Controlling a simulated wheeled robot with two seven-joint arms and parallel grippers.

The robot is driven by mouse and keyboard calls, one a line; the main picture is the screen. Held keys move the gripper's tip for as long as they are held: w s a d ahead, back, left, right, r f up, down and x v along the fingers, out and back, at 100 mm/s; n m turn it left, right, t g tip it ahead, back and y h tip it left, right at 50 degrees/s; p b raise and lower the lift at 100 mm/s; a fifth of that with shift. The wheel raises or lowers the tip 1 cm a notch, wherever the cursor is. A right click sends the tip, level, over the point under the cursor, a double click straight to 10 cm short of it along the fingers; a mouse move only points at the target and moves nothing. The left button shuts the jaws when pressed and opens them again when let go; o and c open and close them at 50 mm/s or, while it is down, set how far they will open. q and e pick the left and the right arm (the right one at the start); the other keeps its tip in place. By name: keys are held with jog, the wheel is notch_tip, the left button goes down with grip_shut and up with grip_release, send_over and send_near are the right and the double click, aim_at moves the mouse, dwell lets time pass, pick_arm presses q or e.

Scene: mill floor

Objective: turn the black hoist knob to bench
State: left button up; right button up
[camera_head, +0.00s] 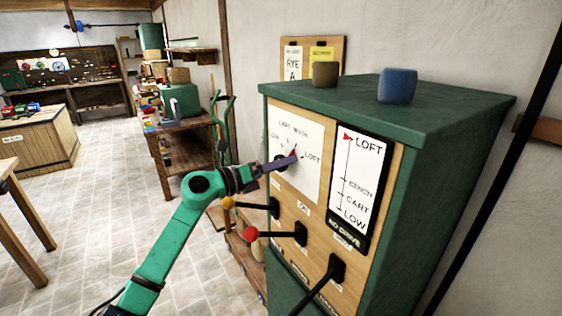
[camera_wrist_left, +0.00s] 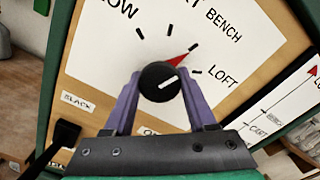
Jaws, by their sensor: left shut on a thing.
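The black hoist knob (camera_wrist_left: 160,82) sits on a white dial (camera_wrist_left: 110,50) marked LOW, BENCH and LOFT; another label is partly cut off. The purple fingers of my left gripper (camera_wrist_left: 160,95) are shut on the knob from both sides. The knob's white line slants right and slightly up, towards the LOFT tick. A red pointer (camera_wrist_left: 178,58) reaches up-right from behind the knob, its tip near the BENCH tick. In the head view my left gripper (camera_head: 284,162) covers part of the dial (camera_head: 305,135). My right gripper is not in view.
A black height gauge (camera_head: 358,185) on the green cabinet (camera_head: 430,120) has its red marker at LOFT. Levers with a yellow knob (camera_head: 228,202) and a red knob (camera_head: 251,233) stick out below the dial.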

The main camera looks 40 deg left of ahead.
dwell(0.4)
pick_arm(q)
jog(key=o, duration=1.3)
jog(key=shift+o, duration=0.2)
jog(key=shift+a, duration=0.1)
jog(key=shift+s, duration=0.1)
jog(key=shift+s+a+f, duration=0.1)
jog(key=shift+s+f, duration=0.05)
jog(key=shift+s, duration=0.1)
jog(key=b+v, duration=0.5)
jog(key=v, duration=0.9)
